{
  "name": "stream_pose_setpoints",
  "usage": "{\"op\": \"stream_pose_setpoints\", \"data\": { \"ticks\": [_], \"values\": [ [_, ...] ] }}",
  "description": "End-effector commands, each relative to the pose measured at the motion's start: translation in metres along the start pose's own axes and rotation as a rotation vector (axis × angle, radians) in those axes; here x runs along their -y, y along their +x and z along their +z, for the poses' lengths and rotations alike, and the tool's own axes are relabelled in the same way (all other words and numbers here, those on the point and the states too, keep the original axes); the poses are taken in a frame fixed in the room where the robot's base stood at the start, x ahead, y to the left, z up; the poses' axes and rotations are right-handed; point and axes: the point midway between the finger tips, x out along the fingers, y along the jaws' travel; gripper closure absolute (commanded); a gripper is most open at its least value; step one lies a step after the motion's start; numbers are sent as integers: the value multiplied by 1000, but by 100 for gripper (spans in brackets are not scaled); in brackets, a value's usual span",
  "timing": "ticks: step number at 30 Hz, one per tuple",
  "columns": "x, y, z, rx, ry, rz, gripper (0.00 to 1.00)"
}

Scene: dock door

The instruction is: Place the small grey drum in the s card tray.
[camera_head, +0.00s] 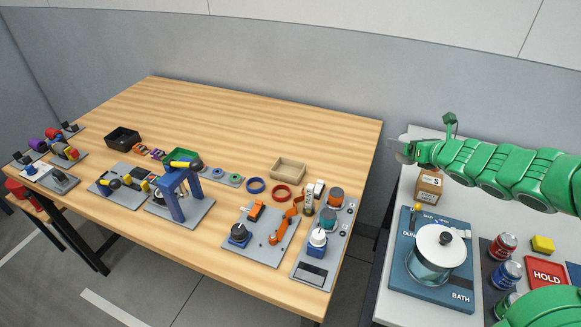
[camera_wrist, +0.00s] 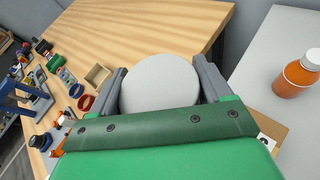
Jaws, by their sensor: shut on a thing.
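My gripper (camera_head: 404,150) is raised above the back of the grey bench at the right, near its left edge. In the wrist view its two fingers are shut on the sides of a pale grey round thing, the small grey drum (camera_wrist: 160,82). A brown cardboard-coloured box or tray with a white card marked S (camera_head: 430,185) stands on the grey bench, below and a little right of my gripper. It shows partly in the wrist view (camera_wrist: 266,128), mostly covered by my gripper.
A teal bath unit with a white-lidded pot (camera_head: 441,248), several cans (camera_head: 503,247), a yellow block (camera_head: 542,245) and a red HOLD mat (camera_head: 547,273) occupy the bench. An orange bottle (camera_wrist: 297,76) stands nearby. The wooden table (camera_head: 250,120) holds a beige tray (camera_head: 288,169) and fixtures; its back is clear.

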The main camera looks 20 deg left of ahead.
Motion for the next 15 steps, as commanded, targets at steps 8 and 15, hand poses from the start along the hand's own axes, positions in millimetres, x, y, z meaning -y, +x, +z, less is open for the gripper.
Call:
{"op": "stream_pose_setpoints", "data": {
  "ticks": [8, 15],
  "values": [
    [-114, 31, -2, -34, -71, 171, 56],
    [-211, 40, -10, -61, -136, 315, 56]
  ]
}}
